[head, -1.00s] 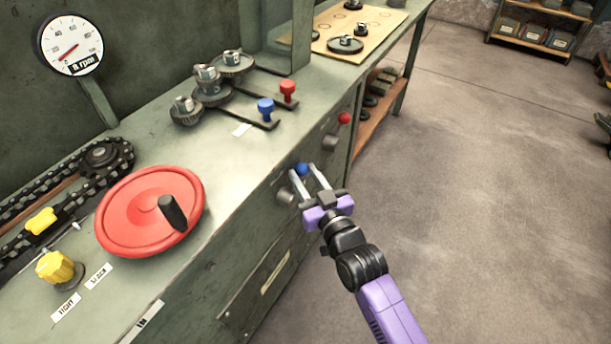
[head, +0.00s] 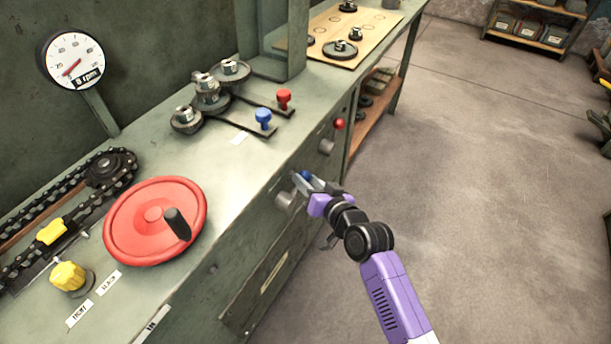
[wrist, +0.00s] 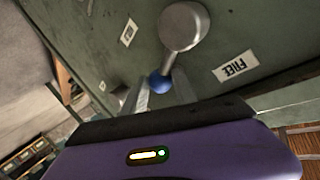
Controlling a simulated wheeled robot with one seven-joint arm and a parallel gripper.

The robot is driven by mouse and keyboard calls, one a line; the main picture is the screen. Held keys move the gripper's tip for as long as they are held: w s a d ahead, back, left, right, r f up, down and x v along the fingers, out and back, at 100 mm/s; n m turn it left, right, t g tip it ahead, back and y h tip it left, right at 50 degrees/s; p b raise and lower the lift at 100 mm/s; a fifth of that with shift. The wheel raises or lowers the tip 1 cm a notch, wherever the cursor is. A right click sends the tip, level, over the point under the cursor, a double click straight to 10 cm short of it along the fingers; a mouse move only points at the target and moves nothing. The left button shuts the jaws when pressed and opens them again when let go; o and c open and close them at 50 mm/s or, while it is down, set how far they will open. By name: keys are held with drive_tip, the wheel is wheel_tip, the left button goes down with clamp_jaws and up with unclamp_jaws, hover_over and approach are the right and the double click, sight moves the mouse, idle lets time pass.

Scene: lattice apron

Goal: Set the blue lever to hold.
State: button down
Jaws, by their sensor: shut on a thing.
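The blue lever has a blue ball knob (head: 305,175) and a round grey hub (head: 285,201) on the front of the green bench. In the wrist view the grey hub (wrist: 183,26) is at the top, and its short arm runs down to the blue knob (wrist: 160,84). My gripper (head: 309,181) is shut on the knob, with a finger on each side. A label reading FREE (wrist: 235,67) is to the right of the lever in the wrist view. Another label (wrist: 128,32) is to its left, too small to read. The lever lies between them.
A similar lever with a red ball (head: 339,123) is farther along the bench front. A red handwheel (head: 150,246), a blue knob (head: 263,117) and a red knob (head: 284,97) are on the bench top. Floor to the right is clear.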

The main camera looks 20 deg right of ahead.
drive_tip(key=shift+w+d+f+m+g+y+p, duration=0.1)
drive_tip(key=shift+d+f+m+g+y+p, duration=0.1)
drive_tip(key=shift+f+m+g+y+p, duration=0.95)
drive_tip(key=shift+w+d+f+m+g+y+p, duration=0.15)
drive_tip(key=shift+f+m+g+y+p, duration=0.35)
drive_tip(key=shift+f+m+g, duration=0.65)
drive_tip(key=shift+f+m+t, duration=0.3)
drive_tip(key=shift+f, duration=0.05)
drive_tip(key=c, duration=1)
unclamp_jaws()
drive_tip(key=p+v, duration=0.1)
drive_tip(key=v, duration=0.6)
drive_tip(key=shift+s+r, duration=0.2)
drive_tip(key=shift+s, duration=0.15)
drive_tip(key=shift+d, duration=0.2)
